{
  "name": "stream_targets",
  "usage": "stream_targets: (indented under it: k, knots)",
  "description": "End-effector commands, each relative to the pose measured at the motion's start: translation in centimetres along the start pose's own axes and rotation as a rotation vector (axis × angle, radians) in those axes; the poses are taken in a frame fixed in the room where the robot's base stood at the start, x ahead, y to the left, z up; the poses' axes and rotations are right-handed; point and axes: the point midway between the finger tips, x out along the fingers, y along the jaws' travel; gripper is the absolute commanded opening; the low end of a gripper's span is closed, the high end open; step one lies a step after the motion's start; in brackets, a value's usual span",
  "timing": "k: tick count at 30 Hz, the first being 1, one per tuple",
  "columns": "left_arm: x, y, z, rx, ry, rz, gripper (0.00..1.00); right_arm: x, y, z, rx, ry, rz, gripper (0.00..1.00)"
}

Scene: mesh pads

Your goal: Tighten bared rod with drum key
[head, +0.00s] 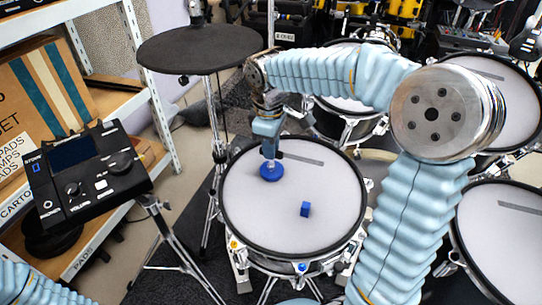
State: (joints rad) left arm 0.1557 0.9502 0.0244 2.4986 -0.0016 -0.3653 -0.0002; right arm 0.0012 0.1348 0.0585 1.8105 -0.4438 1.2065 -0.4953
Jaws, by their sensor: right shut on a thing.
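My right gripper (268,148) points down over the far part of the near mesh drum (270,225). It is shut on a small greyish piece, apparently the drum key (269,163), mostly hidden by the fingers. A round blue disc (270,173) lies on the mesh directly below it; I cannot tell whether the key touches it. A blue cube (305,209) sits on the mesh right of centre. The drum's near rim carries a yellow-marked rod (234,244) and a blue-marked rod (302,267). I cannot make out which rod is bared. My left gripper is out of view.
A black cymbal pad (200,48) stands behind left. A drum module (86,172) on a stand is at left, before a shelf with boxes (45,95). More pads (500,225) crowd the right.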

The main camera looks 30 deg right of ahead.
Motion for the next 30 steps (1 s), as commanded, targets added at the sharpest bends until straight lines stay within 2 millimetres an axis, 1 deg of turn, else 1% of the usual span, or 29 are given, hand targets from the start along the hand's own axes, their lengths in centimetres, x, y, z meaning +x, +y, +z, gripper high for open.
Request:
stream_targets:
  k: [5,18,21,30]
  knots:
    - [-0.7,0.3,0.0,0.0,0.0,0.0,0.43,-0.9,0.0,0.0,0.0,0.001,0.0,0.0]
    - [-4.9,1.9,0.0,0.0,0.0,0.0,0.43,-5.9,0.0,0.0,-0.001,0.001,0.001,0.0]
    - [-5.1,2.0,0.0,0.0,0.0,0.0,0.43,-6.2,0.0,0.0,0.0,0.001,0.0,0.0]
    - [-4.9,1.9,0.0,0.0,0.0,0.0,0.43,-6.0,0.0,0.0,-0.001,0.0,0.0,0.0]
